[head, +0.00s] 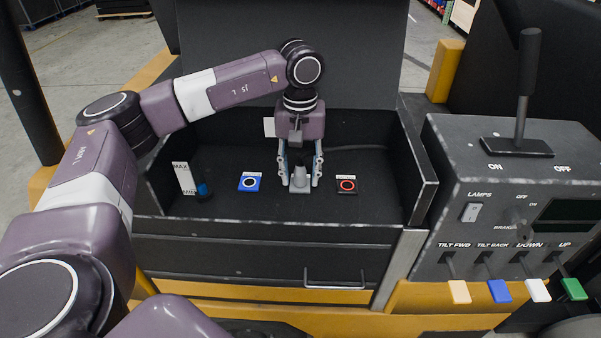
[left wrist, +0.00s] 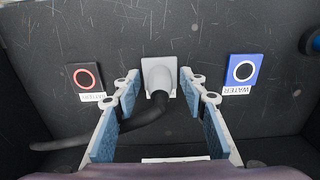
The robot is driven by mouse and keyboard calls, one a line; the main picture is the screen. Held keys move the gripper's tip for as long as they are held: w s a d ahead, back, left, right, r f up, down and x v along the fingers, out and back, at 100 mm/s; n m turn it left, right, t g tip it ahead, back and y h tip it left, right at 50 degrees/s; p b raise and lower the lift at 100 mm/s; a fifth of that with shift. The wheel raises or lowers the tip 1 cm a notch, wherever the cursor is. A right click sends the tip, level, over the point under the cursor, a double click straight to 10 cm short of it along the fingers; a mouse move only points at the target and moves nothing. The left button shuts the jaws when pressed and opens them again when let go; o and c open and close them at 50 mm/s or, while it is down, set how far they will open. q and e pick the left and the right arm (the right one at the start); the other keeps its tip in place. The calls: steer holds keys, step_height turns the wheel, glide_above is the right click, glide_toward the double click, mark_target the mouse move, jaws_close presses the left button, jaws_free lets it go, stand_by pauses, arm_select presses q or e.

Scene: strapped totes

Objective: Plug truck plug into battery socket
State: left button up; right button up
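The truck plug (head: 299,183) is a grey connector on a small grey square plate in the middle of the dark compartment floor. In the left wrist view the plug (left wrist: 158,76) has a thick black cable (left wrist: 130,132) bending off to the left. My left gripper (head: 300,177) reaches down over the plug with its fingers open. Gaps show between the plug and both blue-padded fingers in the wrist view. My right gripper is not visible.
Walls enclose the compartment (head: 418,165). A MAX/MIN gauge (head: 183,178) and a blue cap (head: 202,189) sit at its left end. A control console (head: 500,190) with a tall lever (head: 527,65) and several coloured levers stands to the right. Bare floor lies around the squares.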

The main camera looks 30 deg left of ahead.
arm_select(q)
jaws_close()
stand_by(0.4)
steer(key=shift+r, duration=0.15)
steer(key=shift+r+p, duration=1.9)
steer(key=shift+r, duration=1)
steer(key=shift+r+p, duration=1.95)
steer(key=shift+r, duration=1.05)
